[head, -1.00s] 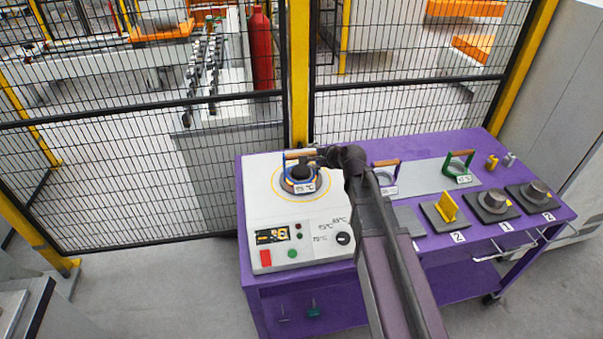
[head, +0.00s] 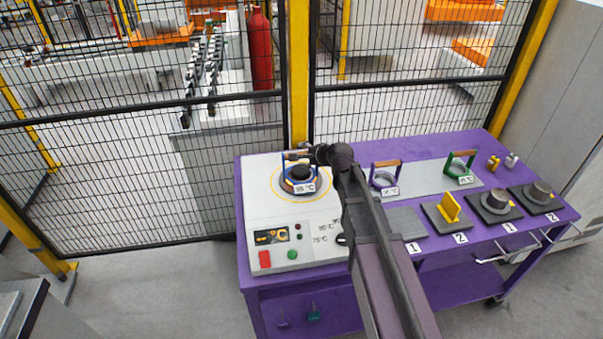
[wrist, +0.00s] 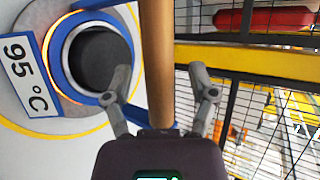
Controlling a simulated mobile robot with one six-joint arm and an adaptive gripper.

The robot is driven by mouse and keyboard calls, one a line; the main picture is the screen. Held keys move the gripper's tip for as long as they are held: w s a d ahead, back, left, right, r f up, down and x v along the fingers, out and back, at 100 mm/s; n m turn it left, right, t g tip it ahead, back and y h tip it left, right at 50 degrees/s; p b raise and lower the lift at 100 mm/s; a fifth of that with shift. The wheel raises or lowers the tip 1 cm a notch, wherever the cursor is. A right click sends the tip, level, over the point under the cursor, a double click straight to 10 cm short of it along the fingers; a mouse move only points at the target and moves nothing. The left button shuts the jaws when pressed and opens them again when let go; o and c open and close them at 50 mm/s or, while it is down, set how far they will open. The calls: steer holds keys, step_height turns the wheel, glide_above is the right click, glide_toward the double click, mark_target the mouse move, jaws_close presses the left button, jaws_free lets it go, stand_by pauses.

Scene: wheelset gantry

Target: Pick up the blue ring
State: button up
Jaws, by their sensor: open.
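The blue ring (head: 285,174) sits on the round heater plate of the white heater box, around a dark core (head: 300,173). It has a wooden handle bar above it and a tag reading 95 °C. In the wrist view the blue ring (wrist: 58,52) is at the left, with an orange glow along its edge. Its wooden handle (wrist: 157,65) runs down between the two fingers of my gripper (wrist: 163,95). The fingers stand apart on either side of the handle, with a gap visible on both sides. In the head view my gripper (head: 305,150) is at the handle, partly hidden by my arm.
The white heater box (head: 262,210) stands on the left of the purple table (head: 440,285). A purple ring (head: 372,178) and a green ring (head: 448,165) with handles stand to the right. Numbered blocks line the front. A mesh fence (head: 140,180) with a yellow post (head: 298,75) is close behind.

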jaws_close()
steer(key=shift+r, duration=0.1)
stand_by(0.4)
step_height(320, 180, up, 10)
steer(key=p, duration=1)
stand_by(0.6)
